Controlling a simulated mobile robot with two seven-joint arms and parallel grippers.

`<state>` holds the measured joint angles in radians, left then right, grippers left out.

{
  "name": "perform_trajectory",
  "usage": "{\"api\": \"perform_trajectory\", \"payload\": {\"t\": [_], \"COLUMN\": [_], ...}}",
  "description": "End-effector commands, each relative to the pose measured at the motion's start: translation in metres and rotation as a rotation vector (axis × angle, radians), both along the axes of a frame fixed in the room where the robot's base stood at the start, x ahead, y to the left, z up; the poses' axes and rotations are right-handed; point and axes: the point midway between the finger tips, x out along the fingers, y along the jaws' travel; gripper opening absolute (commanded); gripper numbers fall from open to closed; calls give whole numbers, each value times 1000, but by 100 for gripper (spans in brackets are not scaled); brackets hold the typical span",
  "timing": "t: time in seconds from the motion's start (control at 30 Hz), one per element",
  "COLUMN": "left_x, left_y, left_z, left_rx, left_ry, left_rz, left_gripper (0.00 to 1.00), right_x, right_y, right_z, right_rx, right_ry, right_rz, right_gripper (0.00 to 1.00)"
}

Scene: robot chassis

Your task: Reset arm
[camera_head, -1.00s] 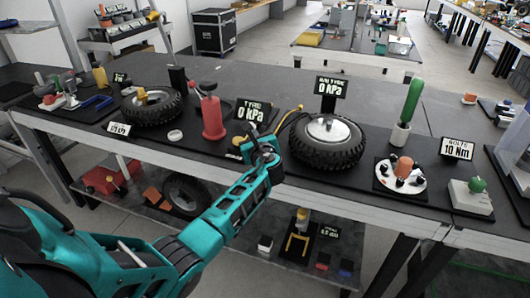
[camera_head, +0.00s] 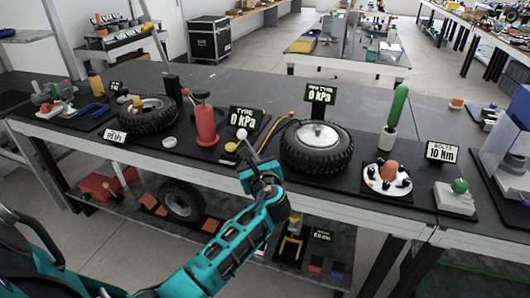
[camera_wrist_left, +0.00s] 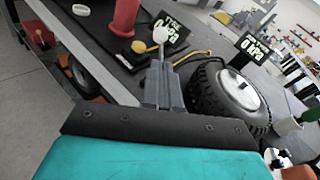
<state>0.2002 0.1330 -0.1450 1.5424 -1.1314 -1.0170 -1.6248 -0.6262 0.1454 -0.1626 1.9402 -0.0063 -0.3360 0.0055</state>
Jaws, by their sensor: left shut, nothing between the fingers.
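My left arm reaches from the bottom of the head view to the front edge of the workbench (camera_head: 330,193). Its gripper (camera_head: 247,153) is shut and empty, near the bench edge between the red bottle-like pump (camera_head: 206,126) and the large tyre (camera_head: 317,148). A small white ball (camera_head: 242,134) shows just past the fingertips. In the left wrist view the closed fingers (camera_wrist_left: 162,72) point at this white ball (camera_wrist_left: 160,34); I cannot tell whether they touch it. My right gripper is not in view.
A yellow hose (camera_head: 275,130) and a "TYRE 0 kPa" sign (camera_head: 245,118) stand close behind the gripper. A second tyre (camera_head: 150,115) lies to the left. A lower shelf (camera_head: 130,200) holds another tyre and small parts. The rear strip of the bench top is clear.

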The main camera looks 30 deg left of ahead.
Motion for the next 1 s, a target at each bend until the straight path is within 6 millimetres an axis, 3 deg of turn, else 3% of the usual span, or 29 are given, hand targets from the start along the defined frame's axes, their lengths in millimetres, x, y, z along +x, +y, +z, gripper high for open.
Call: {"api": "perform_trajectory", "payload": {"t": [0.23,0.37,0.47,0.6,0.7,0.9,1.0], "left_x": [-3,-15,-37,-85,-124,-194,-216], "left_y": [-3,-15,-38,-82,-115,-165,-178], "left_z": [-3,-32,-74,-130,-155,-171,-169], "left_rx": [-14,-169,-443,-967,-1354,-2006,-2208], "left_ry": [-3,-51,-132,-274,-376,-562,-632], "left_rz": [-4,-42,-79,-50,48,386,544], "left_gripper": [0,0,0,0,0,0,0], "right_x": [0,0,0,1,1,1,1], "right_y": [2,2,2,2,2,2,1], "right_z": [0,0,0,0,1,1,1], "right_rx": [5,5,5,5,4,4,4], "right_ry": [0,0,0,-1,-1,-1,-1], "right_rz": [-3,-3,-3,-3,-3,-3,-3], "right_gripper": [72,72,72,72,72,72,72]}}
